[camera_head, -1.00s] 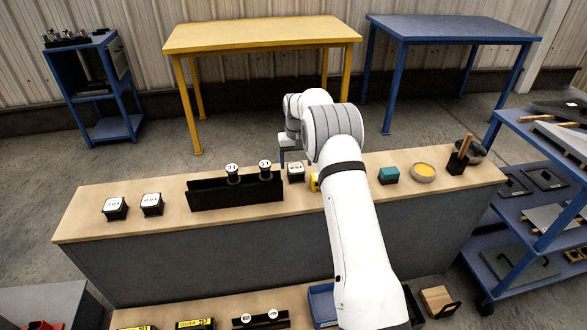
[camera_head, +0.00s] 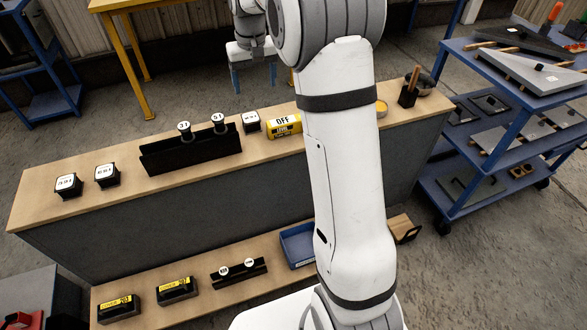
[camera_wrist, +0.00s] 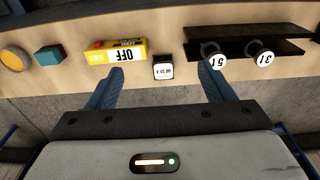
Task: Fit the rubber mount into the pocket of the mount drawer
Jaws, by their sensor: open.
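My gripper (camera_head: 254,72) hangs beyond the far side of the bench in the head view. In the wrist view my gripper (camera_wrist: 158,88) has its blue fingers spread with nothing held. Two round black pieces with white numbered tops (camera_head: 184,129) (camera_head: 218,120) stand in a black rack (camera_head: 192,155) on the bench top; they may be rubber mounts. A black block with a white label (camera_wrist: 163,68) lies ahead, between the finger directions and apart from them. No pocket is clear.
A yellow OFF box (camera_head: 284,125), teal block (camera_wrist: 48,54) and yellow-filled bowl (camera_wrist: 15,58) share the bench top. Two labelled blocks (camera_head: 68,185) (camera_head: 107,175) stand left. The lower shelf holds a blue tray (camera_head: 297,244) and a small rack (camera_head: 238,271). A blue cart (camera_head: 470,190) stands right.

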